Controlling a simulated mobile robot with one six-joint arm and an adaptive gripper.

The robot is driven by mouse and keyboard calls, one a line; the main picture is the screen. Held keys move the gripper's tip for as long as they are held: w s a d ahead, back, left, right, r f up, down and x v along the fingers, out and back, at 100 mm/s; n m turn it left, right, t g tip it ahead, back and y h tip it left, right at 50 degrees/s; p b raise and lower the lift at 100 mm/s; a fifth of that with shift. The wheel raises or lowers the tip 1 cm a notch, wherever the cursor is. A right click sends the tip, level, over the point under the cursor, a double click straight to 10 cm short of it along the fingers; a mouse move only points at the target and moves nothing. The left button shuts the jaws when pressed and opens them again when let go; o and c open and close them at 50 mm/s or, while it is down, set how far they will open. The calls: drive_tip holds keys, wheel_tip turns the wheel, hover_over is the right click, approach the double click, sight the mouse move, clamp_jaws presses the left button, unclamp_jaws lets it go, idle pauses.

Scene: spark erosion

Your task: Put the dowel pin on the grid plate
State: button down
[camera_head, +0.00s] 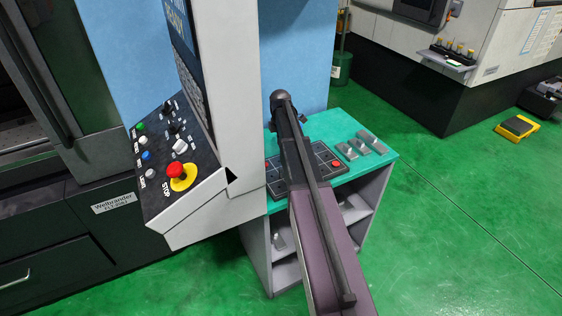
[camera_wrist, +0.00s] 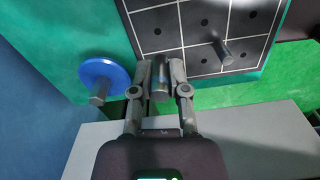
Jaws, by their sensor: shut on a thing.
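In the wrist view my gripper (camera_wrist: 160,68) is shut on a dark grey cylindrical pin (camera_wrist: 160,84), which I take as the dowel pin. The dark grid plate (camera_wrist: 205,14), with white lines and small round holes, lies beyond and to the right of the fingertips. Another grey pin (camera_wrist: 223,52) stands on the plate. I cannot tell how far the held pin is above the surface. In the head view my arm hides the gripper and the held pin. Dark plates (camera_head: 317,155) show on both sides of my arm there.
A blue disc (camera_wrist: 90,68) with a grey peg is left of my fingers. The teal bench top (camera_head: 345,125) carries several grey metal blocks (camera_head: 367,141) at right. A control panel with a red stop button (camera_head: 175,169) stands close left of my arm.

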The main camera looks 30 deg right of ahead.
sight(280, 162)
drive_tip(key=shift+f+b, duration=1.5)
drive_tip(key=shift+f, duration=0.4)
drive_tip(key=shift+f+b, duration=1.85)
drive_tip(key=shift+b, duration=0.05)
drive_tip(key=shift+f, duration=0.15)
drive_tip(key=c, duration=0.6)
unclamp_jaws()
wheel_tip(280, 162, up, 12)
drive_tip(key=p, duration=1.2)
drive_tip(key=shift+r, duration=0.2)
